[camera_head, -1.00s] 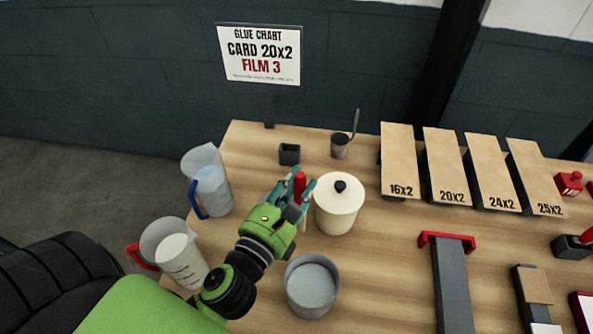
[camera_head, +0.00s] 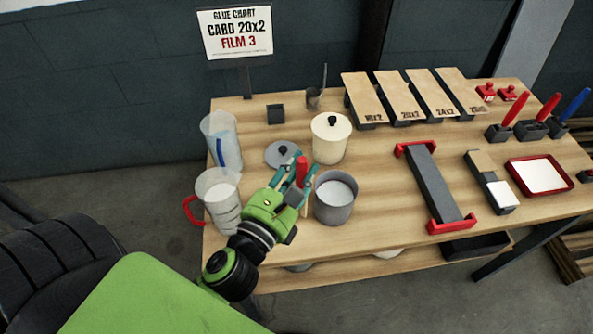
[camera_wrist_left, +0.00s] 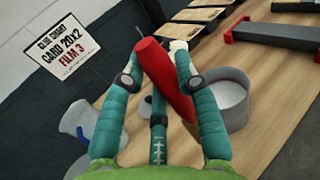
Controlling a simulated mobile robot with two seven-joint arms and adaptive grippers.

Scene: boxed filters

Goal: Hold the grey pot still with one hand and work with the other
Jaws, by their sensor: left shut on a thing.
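The grey pot (camera_head: 335,203) stands open on the bench with pale contents; it also shows in the left wrist view (camera_wrist_left: 236,112). My left gripper (camera_head: 299,176) is just left of the pot. Its teal fingers are shut on a red handle (camera_wrist_left: 166,80), which stands up between them. The lower part of the handled tool is hidden by the gripper. I cannot tell whether the gripper touches the pot. My right gripper is in neither view.
A cream lidded pot (camera_head: 331,143) stands behind the grey pot. A grey lid (camera_head: 276,156) lies behind my gripper. A red-handled jug (camera_head: 221,205) and a blue-handled jug (camera_head: 218,136) stand left. A grey bar with red ends (camera_head: 433,180) lies right.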

